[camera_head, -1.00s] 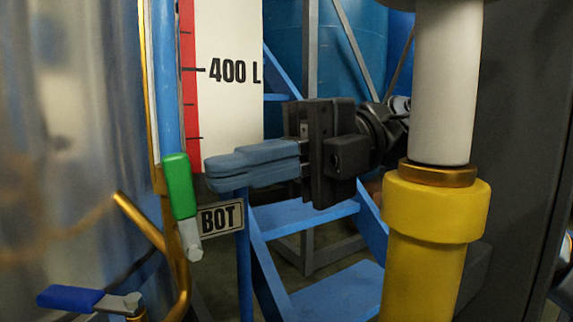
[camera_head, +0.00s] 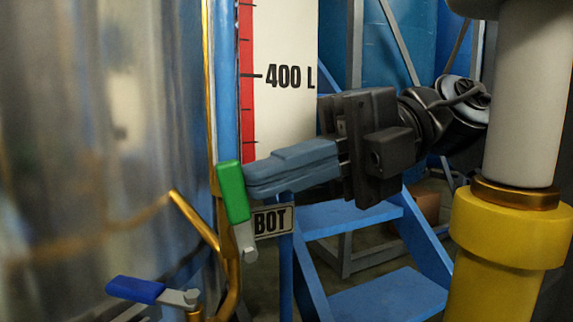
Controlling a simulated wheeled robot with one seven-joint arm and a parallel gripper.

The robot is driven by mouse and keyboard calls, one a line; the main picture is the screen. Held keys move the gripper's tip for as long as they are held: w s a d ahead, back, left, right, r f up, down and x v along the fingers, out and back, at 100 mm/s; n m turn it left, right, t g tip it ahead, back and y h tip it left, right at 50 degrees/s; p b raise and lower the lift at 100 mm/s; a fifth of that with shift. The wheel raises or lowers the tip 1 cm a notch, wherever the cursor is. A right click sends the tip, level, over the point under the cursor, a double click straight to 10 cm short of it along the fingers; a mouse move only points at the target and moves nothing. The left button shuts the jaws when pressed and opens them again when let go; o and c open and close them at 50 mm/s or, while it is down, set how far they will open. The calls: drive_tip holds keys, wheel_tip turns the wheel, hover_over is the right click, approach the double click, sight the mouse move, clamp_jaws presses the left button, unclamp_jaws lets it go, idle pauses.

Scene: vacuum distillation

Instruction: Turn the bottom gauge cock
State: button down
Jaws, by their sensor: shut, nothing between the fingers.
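The bottom gauge cock has a green handle (camera_head: 232,191) that hangs nearly upright, tilted slightly, with a grey metal pivot end (camera_head: 246,240) below it. It sits on the brass pipe of the gauge, left of the "BOT" label (camera_head: 271,221). My gripper (camera_head: 250,178) comes in from the right, its blue-grey fingers shut together with nothing between them. The fingertips are at the right edge of the green handle, near its upper half. They look close to or touching it; I cannot tell which.
The level gauge with its "400 L" scale (camera_head: 290,110) rises behind the fingers. A shiny metal tank (camera_head: 90,150) fills the left. A blue-handled valve (camera_head: 135,290) sticks out at lower left. Blue steps (camera_head: 350,215) stand behind. A yellow and white column (camera_head: 508,230) is at right.

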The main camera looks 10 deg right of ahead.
sight(240, 165)
drive_tip(key=shift+s+a+r+h+p, duration=0.1)
drive_tip(key=shift+a+r+h+p, duration=0.1)
drive_tip(key=shift+a+h+p, duration=0.25)
drive_tip(key=shift+s+a+r+h+p, duration=0.1)
drive_tip(key=shift+a+r+h+p, duration=0.1)
drive_tip(key=shift+h, duration=0.45)
drive_tip(key=shift+a+t+h, duration=0.3)
drive_tip(key=shift+a+h, duration=0.05)
drive_tip(key=shift+h, duration=0.35)
drive_tip(key=shift+s+a+f, duration=0.15)
drive_tip(key=shift+s+a, duration=0.05)
drive_tip(key=shift+a, duration=0.6)
